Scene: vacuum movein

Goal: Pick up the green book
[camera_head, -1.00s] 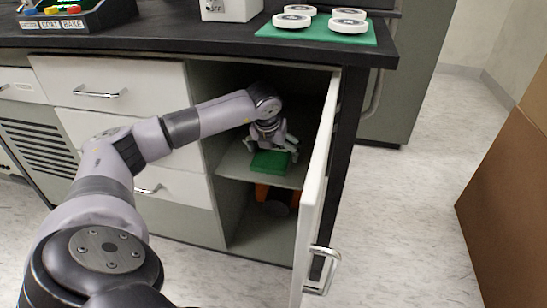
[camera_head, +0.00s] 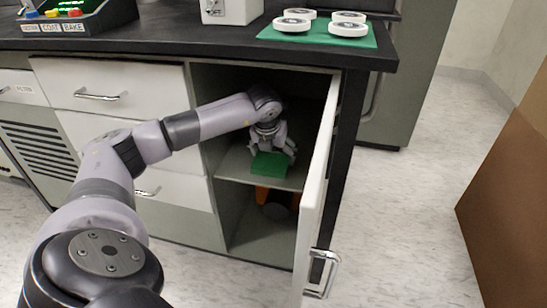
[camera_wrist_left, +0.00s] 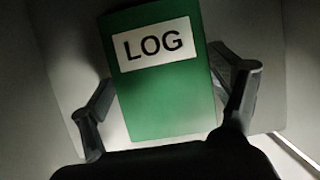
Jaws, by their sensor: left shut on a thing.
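The green book (camera_head: 269,165) lies on the middle shelf inside the open cabinet, near the shelf's front edge. In the left wrist view the green book (camera_wrist_left: 165,95) has a white label reading LOG and sits between the two fingers. My left gripper (camera_head: 270,150) reaches into the cabinet from above and is shut on the book. In the left wrist view the left gripper's fingers (camera_wrist_left: 165,112) stand on either side of it; the finger contact is hard to make out in the dim light. My right gripper is not in view.
The white cabinet door (camera_head: 316,190) stands open just right of the arm. The shelf (camera_head: 232,164) is otherwise mostly clear. An orange and dark object (camera_head: 277,203) is in the lower compartment. White discs on a green mat (camera_head: 373,40) lie on the black counter (camera_head: 180,34) above.

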